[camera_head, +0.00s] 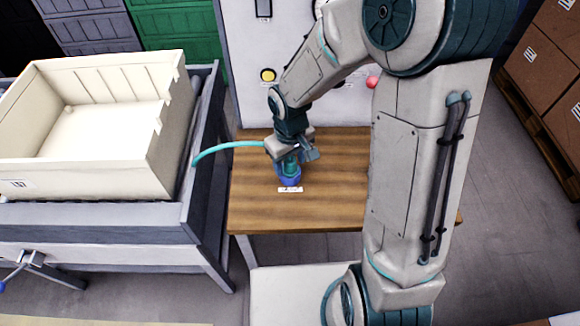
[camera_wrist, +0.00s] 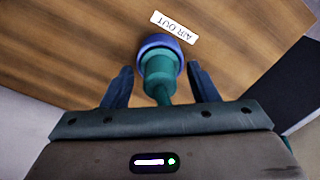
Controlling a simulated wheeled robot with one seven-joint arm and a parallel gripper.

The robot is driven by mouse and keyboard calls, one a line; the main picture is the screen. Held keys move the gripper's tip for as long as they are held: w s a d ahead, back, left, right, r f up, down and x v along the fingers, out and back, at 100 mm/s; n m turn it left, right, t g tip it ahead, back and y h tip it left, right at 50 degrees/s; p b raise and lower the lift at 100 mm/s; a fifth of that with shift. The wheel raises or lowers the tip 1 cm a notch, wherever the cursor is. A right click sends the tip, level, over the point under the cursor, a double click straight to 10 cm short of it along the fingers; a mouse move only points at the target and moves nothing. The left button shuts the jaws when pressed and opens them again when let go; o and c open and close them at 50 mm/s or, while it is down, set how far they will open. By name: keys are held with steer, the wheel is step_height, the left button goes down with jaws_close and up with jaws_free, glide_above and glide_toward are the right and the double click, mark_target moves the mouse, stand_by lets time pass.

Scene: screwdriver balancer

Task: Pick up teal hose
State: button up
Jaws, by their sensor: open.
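The teal hose (camera_head: 225,148) curves from the left edge of the wooden table to a teal end fitting seated at a blue round port (camera_head: 291,182) on the tabletop. In the wrist view the teal fitting (camera_wrist: 161,72) stands at the blue ring (camera_wrist: 160,43), beside the "AIR OUT" label (camera_wrist: 174,27). My gripper (camera_head: 298,165) is low over the fitting. In the wrist view its two fingers (camera_wrist: 159,84) are apart, one on each side of the teal fitting, with gaps on both sides. The part of the hose under the gripper body is hidden.
The wooden table (camera_head: 335,205) is otherwise mostly bare. A cream bin (camera_head: 160,155) on a dark-framed conveyor or bench stands to the left. A white panel with a yellow button (camera_head: 268,75) and a red button (camera_head: 372,82) rises behind. Cardboard boxes (camera_head: 545,60) are at right.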

mark_target(291, 159)
steer(key=c, duration=1.1)
steer(key=shift+r, duration=0.2)
steer(key=shift+r, duration=0.3)
step_height(291, 159, up, 4)
steer(key=shift+d+f, duration=0.1)
steer(key=shift+f, duration=0.1)
steer(key=s+d+r, duration=0.6)
steer(key=s+d, duration=0.1)
steer(key=d, duration=0.2)
steer(key=shift+s+r, duration=0.25)
